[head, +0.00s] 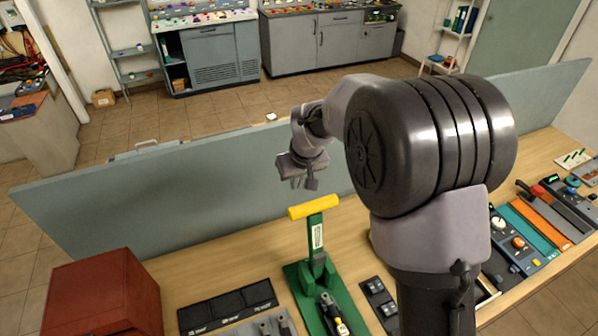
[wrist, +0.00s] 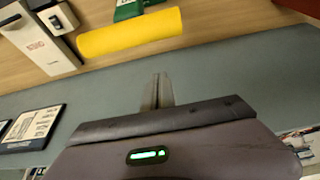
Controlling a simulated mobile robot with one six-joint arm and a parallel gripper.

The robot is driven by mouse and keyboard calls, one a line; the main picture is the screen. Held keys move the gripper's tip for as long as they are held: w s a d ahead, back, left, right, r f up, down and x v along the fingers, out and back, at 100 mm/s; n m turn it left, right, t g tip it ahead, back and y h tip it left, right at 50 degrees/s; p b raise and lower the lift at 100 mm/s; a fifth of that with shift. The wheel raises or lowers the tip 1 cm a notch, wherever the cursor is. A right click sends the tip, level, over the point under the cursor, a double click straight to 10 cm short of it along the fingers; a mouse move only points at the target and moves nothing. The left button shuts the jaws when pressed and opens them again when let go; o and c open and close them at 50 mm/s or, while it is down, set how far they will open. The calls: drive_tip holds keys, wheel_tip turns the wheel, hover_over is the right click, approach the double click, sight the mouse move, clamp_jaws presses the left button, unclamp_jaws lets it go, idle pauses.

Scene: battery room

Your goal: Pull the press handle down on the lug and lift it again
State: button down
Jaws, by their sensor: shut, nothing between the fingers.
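The press stands on the table in the head view, with a green base (head: 343,312) and an upright green lever. Its yellow handle (head: 313,207) is at the top of the lever, which stands raised. In the wrist view the yellow handle (wrist: 130,33) lies across the upper left. My gripper (head: 312,184) is above and behind the handle, apart from it. Its fingers (wrist: 158,88) are together and hold nothing.
A blue-grey panel (head: 200,190) runs along the table's back edge behind my gripper. A red box (head: 103,298) stands at the left. Black trays (head: 228,306) lie left of the press, and a dark switch block (head: 378,297) lies right of it. Wood behind the press is bare.

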drive_tip(key=s+f, duration=0.1)
drive_tip(key=s+d+f, duration=0.1)
drive_tip(key=s, duration=0.1)
drive_tip(key=shift+s+f, duration=0.1)
drive_tip(key=shift+f, duration=0.1)
drive_tip(key=shift+f, duration=0.1)
idle(0.3)
